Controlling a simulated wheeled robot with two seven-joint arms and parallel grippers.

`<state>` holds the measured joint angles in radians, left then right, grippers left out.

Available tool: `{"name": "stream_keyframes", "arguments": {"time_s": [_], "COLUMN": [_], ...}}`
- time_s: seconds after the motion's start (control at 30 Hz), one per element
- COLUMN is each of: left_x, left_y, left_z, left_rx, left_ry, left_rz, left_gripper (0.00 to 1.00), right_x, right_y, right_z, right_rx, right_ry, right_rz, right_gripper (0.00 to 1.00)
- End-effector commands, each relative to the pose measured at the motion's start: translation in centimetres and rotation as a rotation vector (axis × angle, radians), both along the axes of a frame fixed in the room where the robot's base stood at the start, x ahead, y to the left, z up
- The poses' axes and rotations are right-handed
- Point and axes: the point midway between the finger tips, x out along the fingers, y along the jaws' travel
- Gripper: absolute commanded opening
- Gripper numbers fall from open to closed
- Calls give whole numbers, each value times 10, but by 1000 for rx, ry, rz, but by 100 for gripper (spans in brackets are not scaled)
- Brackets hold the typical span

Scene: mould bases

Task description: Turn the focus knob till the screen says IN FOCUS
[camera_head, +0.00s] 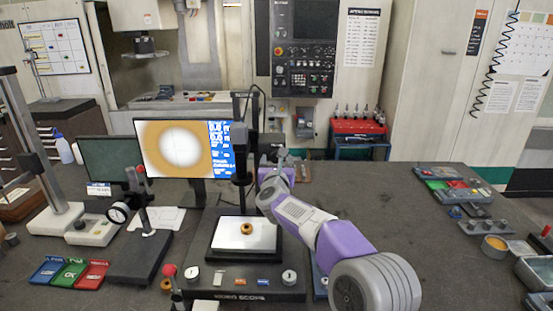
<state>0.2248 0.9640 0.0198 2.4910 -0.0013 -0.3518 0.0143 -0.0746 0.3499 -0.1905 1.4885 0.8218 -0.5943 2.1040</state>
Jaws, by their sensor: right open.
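The screen (185,149) stands behind the scope and shows a blurred orange ring around a white centre, with a blue text panel at its right. Its words are too small to read. The scope (239,287) has a dark base, an upright column (252,115) and a lit stage (230,236) with a small orange ring-shaped part (246,229) on it. My right gripper (283,156) is open just right of the column. I cannot make out the focus knob there, nor tell whether the jaws are around it. My left gripper is not in view.
A dial gauge stand (140,258) and red, green and blue trays (70,271) stand left of the scope. A red-topped lever (170,271) rises at the front. Small parts and trays (455,185) lie at the right. The bench between them and my right arm is clear.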

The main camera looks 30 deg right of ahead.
Motion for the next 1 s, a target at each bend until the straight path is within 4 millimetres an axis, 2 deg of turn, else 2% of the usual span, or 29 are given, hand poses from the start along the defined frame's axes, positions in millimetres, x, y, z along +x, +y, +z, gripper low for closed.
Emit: {"name": "stream_keyframes", "arguments": {"time_s": [0.13,0.43,0.8,1.0], "left_x": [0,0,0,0], "left_y": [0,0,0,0], "left_z": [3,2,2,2], "left_rx": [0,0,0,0], "left_ry": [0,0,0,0], "left_rz": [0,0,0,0], "left_gripper": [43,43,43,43], "right_x": [8,9,9,9], "right_y": [-5,-6,-6,-6], "right_z": [0,-1,-1,-1], "right_rx": [0,-1,-1,-14], "right_ry": [1,2,2,10], "right_rz": [0,0,1,1], "right_gripper": [69,68,14,14]}}
